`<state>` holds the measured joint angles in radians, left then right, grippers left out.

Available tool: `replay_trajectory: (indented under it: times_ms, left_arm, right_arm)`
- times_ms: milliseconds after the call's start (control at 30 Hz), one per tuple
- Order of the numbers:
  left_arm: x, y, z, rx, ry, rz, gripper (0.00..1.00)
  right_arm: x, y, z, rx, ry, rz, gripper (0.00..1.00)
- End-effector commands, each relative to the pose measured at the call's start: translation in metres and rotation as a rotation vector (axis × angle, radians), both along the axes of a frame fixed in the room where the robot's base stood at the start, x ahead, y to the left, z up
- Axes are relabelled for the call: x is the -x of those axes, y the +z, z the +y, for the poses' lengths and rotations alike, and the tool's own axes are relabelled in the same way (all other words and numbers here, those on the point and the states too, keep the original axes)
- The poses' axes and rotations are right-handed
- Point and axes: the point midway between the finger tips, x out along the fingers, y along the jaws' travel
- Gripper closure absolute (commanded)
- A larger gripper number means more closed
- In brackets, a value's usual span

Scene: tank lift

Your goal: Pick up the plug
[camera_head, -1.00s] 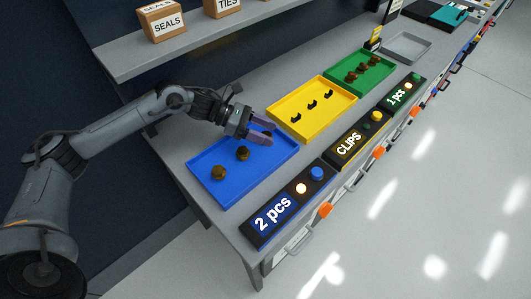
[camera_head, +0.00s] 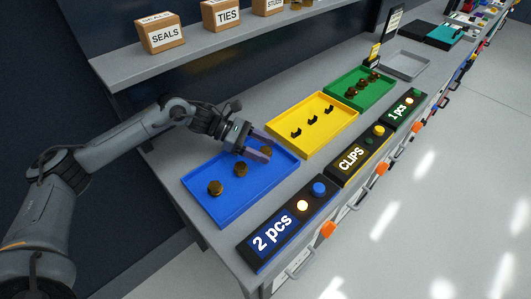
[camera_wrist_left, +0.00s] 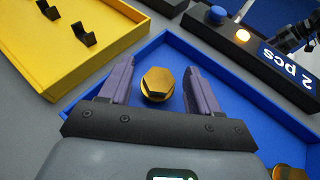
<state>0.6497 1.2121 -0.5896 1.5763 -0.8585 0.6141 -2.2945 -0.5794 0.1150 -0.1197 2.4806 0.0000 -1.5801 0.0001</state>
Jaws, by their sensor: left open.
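Gold-brown hex-headed plugs lie in the blue tray (camera_head: 207,212). Two show clearly in the head view, a front one (camera_head: 215,187) and a middle one (camera_head: 240,169). My left gripper (camera_head: 262,152) is low over the tray's far end, with purple fingers open. In the left wrist view, one plug (camera_wrist_left: 157,83) sits between the open fingers of the left gripper (camera_wrist_left: 158,72), with gaps on both sides. Another plug (camera_wrist_left: 288,172) is cut off at the lower right. In the head view the fingers largely hide the far plug. My right gripper is not in view.
A yellow tray (camera_head: 345,127) with black clips adjoins the blue tray, with a green tray (camera_head: 372,103) beyond. A "2 pcs" button panel (camera_head: 272,240) stands along the bench front. A shelf with labelled boxes (camera_head: 160,34) runs above the bench's back.

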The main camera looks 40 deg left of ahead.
Motion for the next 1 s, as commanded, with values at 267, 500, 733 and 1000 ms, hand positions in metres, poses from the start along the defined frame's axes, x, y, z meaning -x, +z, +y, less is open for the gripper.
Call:
replay_trajectory:
  times_ms: [267, 500, 733, 1000]
  left_arm:
    - [0.0, 0.0, 0.0001, 0.0, 0.0, 0.0, 0.56]
    - [0.0001, 0.0001, 0.0002, 0.0, 0.0, 0.0, 0.93]
    - [0.0, 0.0003, 0.0002, 0.0, 0.0, 0.0, 1.0]
    - [0.0006, 0.0073, 0.0014, -0.001, 0.003, -0.001, 1.0]
  right_arm:
    - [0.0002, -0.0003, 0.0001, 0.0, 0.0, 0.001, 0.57]
    - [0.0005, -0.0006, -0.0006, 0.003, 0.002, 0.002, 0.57]
    - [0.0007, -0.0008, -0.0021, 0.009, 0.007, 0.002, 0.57]
    - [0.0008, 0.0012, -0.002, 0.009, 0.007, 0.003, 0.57]
